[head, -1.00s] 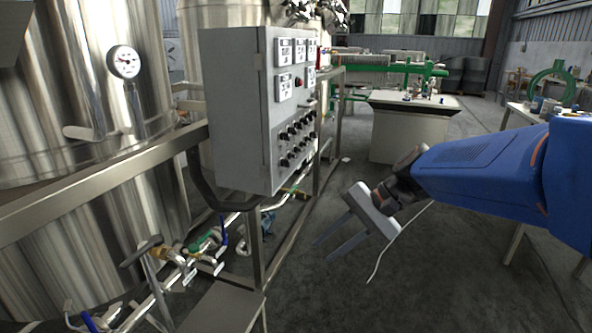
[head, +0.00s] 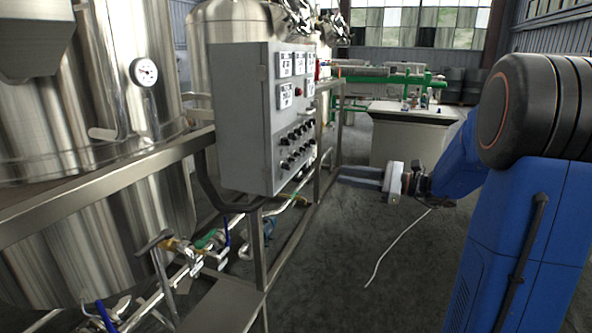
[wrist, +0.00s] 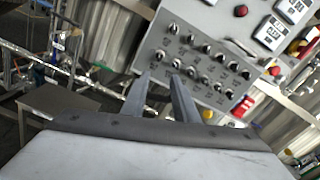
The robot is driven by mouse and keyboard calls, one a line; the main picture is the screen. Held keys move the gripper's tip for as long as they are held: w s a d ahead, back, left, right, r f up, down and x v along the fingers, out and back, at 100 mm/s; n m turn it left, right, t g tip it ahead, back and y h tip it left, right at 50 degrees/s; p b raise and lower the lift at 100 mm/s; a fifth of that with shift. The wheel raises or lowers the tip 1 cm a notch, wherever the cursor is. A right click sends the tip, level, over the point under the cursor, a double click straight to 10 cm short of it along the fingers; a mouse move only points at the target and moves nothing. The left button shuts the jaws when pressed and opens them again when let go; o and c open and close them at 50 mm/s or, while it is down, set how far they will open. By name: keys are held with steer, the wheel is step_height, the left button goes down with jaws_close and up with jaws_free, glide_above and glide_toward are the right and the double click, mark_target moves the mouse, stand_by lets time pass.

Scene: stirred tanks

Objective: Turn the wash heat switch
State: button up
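The grey control box (head: 241,125) stands on the steel frame, its front face carrying rows of black rotary switches (head: 296,146) below several white meters. The switches also show in the wrist view (wrist: 207,62), with their labels too small to read, so I cannot tell which one is wash heat. My gripper (head: 338,176) is to the right of the box in the head view, its fingers pointing left toward it. In the wrist view my gripper (wrist: 160,80) has two separated fingers with nothing between them. Its tips overlap the lower left of the switch rows, apparently clear of the panel.
Steel tanks (head: 95,230) and a frame rail (head: 120,178) fill the left. Pipes and valves (head: 190,248) run below the box. A red button (wrist: 241,11) sits above the switches. A pale-topped bench (head: 410,110) stands behind.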

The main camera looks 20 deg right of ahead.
mark_target(286, 166)
steer(key=x, duration=1.7)
jaws_close()
